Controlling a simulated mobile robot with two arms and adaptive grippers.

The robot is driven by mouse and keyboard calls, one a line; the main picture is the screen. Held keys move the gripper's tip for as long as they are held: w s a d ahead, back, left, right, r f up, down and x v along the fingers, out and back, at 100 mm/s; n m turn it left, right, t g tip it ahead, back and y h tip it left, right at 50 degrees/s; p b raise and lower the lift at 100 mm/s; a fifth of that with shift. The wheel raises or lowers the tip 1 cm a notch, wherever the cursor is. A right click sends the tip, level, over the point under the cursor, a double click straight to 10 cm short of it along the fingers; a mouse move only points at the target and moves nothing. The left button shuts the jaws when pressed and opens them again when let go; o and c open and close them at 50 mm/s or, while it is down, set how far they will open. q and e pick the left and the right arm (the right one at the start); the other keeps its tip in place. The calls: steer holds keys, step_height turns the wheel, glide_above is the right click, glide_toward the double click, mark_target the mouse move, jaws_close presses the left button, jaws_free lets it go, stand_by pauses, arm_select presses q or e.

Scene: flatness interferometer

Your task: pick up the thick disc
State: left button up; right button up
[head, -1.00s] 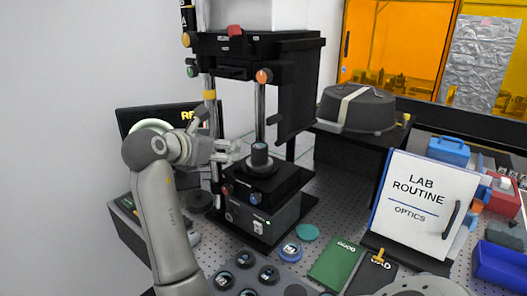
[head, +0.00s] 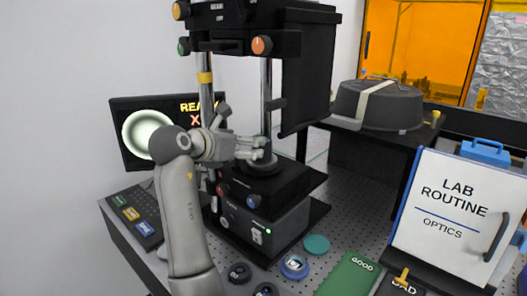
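The thick disc (head: 264,163) is a dark, short cylinder on the black stage of the interferometer (head: 262,185), beside the metal column. My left gripper (head: 264,149) is at the disc, reaching in from the left. Its fingers look spread, one above the other in the picture, and they cover much of the disc. Whether they touch it cannot be made out. My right gripper is out of view.
A monitor (head: 131,104) with a ring pattern stands behind my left arm. A green GOOD mat (head: 349,275), a dark BAD mat (head: 392,288), a teal disc (head: 316,244) and a blue-rimmed round piece (head: 294,266) lie in front. A LAB ROUTINE board (head: 450,205) stands right.

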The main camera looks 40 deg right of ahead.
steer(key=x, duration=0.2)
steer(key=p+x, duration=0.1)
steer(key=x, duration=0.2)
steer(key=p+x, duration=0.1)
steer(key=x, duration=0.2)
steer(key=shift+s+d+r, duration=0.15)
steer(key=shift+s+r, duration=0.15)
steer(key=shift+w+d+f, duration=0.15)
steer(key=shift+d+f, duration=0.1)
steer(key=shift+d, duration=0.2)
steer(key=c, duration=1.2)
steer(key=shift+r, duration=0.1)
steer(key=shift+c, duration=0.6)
